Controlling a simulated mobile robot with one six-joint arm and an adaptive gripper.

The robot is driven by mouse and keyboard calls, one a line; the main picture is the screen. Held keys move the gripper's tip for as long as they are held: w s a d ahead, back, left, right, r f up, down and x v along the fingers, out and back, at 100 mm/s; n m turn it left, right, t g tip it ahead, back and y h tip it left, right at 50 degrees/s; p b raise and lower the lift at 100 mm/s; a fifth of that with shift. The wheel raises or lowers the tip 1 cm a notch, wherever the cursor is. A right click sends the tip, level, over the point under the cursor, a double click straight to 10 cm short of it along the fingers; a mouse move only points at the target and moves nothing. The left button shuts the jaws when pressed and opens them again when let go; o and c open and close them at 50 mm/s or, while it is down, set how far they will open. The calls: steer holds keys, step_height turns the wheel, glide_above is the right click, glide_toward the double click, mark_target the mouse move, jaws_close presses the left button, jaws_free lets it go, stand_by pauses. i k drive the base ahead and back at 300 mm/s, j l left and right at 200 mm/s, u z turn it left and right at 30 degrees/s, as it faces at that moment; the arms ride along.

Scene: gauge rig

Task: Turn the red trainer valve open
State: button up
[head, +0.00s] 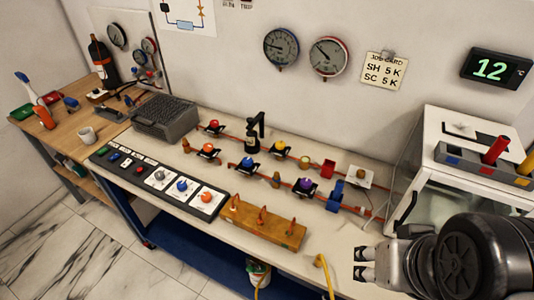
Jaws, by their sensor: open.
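The valve with a small red knob (214,125) sits on a dark bracket on the copper pipework, at the back left of the long bench. Its open or shut position is too small to tell. My gripper (360,264) is at the lower right, over the bench's front right part. Its two dark fingers point left and stand apart, with nothing between them. It is far to the right of the red-knobbed valve and nearer the camera, touching no valve.
Orange (208,148), blue (250,162) and purple (306,183) knobs crowd the pipework. A black pump-like fitting (254,131) rises behind. A wooden rack (262,224) and a switch panel (158,180) line the front. A white cabinet (440,150) stands at right.

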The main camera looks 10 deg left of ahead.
mark_target(215, 123)
steer(key=i+j, duration=0.15)
steer(key=j, duration=0.3)
steer(key=i+j, duration=0.15)
steer(key=j, duration=0.25)
steer(key=i+j+z, duration=0.1)
steer(key=j, duration=0.3)
steer(key=i+j, duration=0.15)
steer(key=j, duration=0.3)
steer(key=i+j, duration=0.1)
steer(key=j, duration=0.35)
steer(key=i+j+z, duration=0.1)
steer(key=j, duration=0.35)
steer(key=i+j, duration=0.15)
steer(key=j, duration=0.25)
